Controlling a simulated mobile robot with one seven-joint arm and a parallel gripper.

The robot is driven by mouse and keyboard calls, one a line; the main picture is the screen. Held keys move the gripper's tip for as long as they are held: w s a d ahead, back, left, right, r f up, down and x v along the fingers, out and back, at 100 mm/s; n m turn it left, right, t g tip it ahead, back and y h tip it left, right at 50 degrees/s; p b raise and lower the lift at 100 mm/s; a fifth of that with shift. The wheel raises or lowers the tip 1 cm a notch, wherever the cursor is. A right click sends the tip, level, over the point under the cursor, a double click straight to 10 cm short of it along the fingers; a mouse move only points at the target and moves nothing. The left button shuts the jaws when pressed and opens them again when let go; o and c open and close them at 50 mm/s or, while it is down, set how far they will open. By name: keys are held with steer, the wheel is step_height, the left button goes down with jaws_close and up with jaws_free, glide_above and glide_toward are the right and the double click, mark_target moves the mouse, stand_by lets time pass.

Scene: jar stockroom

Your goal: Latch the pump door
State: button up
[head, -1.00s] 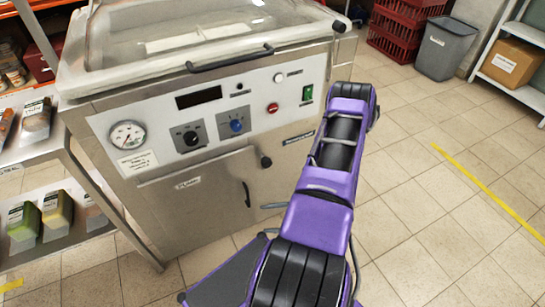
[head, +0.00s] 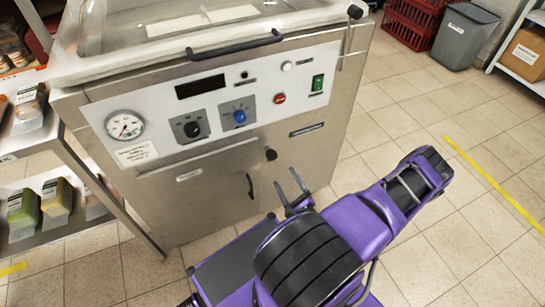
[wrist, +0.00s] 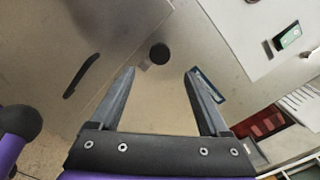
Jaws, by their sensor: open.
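The pump door (head: 205,196) is a flat steel panel low on the front of the vacuum machine, with a small label. It looks closed, lying about flush with the front. Its black handle (head: 250,186) is at its right side. A black round latch knob (head: 271,154) sits just right of the door's upper right corner. My gripper (head: 288,186) is open and empty, in front of the machine, right of the handle and below the knob. In the wrist view the knob (wrist: 159,53) lies ahead between the fingertips, apart from them, and the handle (wrist: 81,76) is at left.
The control panel (head: 216,103) with gauge and dials is above the door. Red crates (head: 412,25) and a grey bin (head: 465,38) are at the back right. The tiled floor at right is clear.

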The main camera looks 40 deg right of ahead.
mark_target(273, 157)
steer(key=b+x, duration=0.1)
steer(key=x, duration=1)
steer(key=shift+w, duration=0.25)
jaws_close()
